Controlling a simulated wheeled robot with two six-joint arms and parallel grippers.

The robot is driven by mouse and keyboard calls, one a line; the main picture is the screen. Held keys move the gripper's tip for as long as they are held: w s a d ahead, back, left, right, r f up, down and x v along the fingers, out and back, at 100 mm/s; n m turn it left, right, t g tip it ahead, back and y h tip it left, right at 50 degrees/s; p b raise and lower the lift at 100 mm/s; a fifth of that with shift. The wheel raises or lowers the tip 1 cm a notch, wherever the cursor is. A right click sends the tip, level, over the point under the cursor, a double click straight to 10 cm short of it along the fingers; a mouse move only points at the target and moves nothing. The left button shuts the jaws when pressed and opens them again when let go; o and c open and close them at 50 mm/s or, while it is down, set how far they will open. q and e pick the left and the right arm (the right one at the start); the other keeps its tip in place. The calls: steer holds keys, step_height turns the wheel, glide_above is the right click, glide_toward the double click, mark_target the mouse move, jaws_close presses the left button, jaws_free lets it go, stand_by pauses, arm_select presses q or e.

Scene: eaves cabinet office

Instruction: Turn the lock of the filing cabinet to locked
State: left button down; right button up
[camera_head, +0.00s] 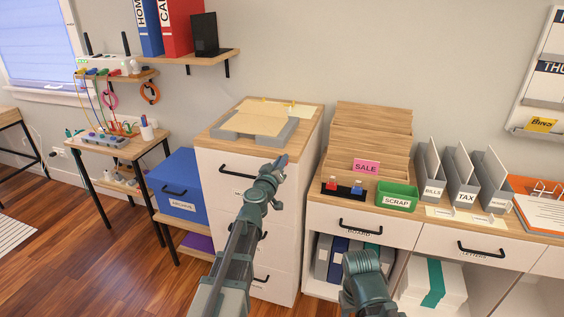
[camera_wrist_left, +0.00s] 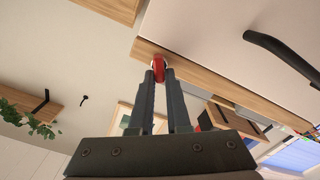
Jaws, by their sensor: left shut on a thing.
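The white filing cabinet (camera_head: 211,164) with a wooden top stands in the middle of the head view, with black drawer handles down its front. My left gripper (camera_head: 279,162) is at the upper right of its front, just below the top. In the left wrist view my left gripper (camera_wrist_left: 159,76) is shut on a small red piece (camera_wrist_left: 158,63), which appears to be the lock's knob or key, at the wooden edge of the cabinet. The head view hides this piece behind the gripper. Its turn angle is hard to tell. My right gripper does not show, only part of my right arm.
A grey tray with boards (camera_head: 238,129) lies on the cabinet top. A blue box (camera_head: 178,186) stands to its left. To the right, a low sideboard carries a green scrap tray (camera_head: 397,196), a wooden sorter (camera_head: 372,130) and grey file holders (camera_head: 461,178).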

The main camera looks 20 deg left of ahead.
arm_select(q)
steer(key=n, duration=0.8)
steer(key=f+n+b, duration=0.1)
steer(key=n, duration=0.2)
steer(key=shift+a+n, duration=0.25)
steer(key=shift+n, duration=0.15)
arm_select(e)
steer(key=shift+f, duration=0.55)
arm_select(q)
steer(key=c, duration=0.9)
jaws_free()
steer(key=shift+s, duration=0.15)
